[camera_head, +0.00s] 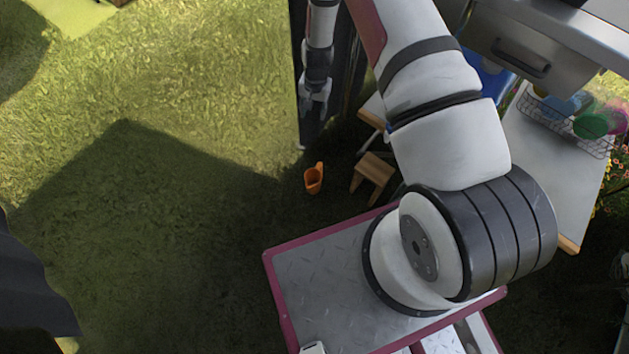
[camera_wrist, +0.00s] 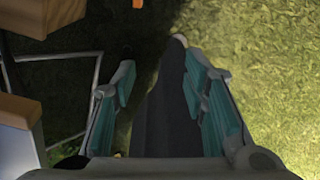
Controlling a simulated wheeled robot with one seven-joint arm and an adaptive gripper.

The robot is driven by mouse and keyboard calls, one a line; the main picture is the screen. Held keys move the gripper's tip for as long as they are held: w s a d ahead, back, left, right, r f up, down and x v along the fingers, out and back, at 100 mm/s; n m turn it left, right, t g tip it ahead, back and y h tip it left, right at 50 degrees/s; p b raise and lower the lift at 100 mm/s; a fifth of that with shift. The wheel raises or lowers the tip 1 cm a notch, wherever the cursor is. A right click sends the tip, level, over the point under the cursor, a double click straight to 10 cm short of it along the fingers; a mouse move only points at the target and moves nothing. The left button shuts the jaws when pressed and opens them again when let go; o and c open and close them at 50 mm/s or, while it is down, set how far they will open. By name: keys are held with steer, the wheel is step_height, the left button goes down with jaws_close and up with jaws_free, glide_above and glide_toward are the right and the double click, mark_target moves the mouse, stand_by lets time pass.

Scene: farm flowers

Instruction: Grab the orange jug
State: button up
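The orange jug (camera_head: 313,180) stands on the grass in the head view, left of a small wooden stool. In the wrist view a small piece of orange (camera_wrist: 138,3) shows at the top edge, probably the jug, mostly cut off. My gripper (camera_wrist: 158,62) is open, its two teal-padded fingers wide apart with nothing held between them. A dark band lies beyond the gap between the fingers. In the head view the end of my arm hangs above and beyond the jug, apart from it; its fingers are hard to make out there.
The wooden stool (camera_head: 373,175) stands close to the jug's right. A white table (camera_head: 550,165) with a wire basket (camera_head: 575,122) of colourful items stands at the right. In the wrist view, wooden furniture (camera_wrist: 40,15) and a pale metal frame are at left. Open grass lies left of the jug.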

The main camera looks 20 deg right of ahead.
steer(key=m+b, duration=0.1)
steer(key=b, duration=0.3)
glide_above(320, 163)
steer(key=shift+g, duration=0.4)
step_height(320, 163, down, 18)
steer(key=shift+d+r, duration=0.1)
steer(key=shift+r, duration=0.1)
step_height(320, 163, down, 8)
steer(key=b, duration=0.2)
steer(key=shift+r+b, duration=0.1)
steer(key=shift+b, duration=0.3)
steer(key=shift+f+b, duration=1.8)
steer(key=shift+f, duration=1.25)
steer(key=shift+r, duration=0.1)
jaws_close()
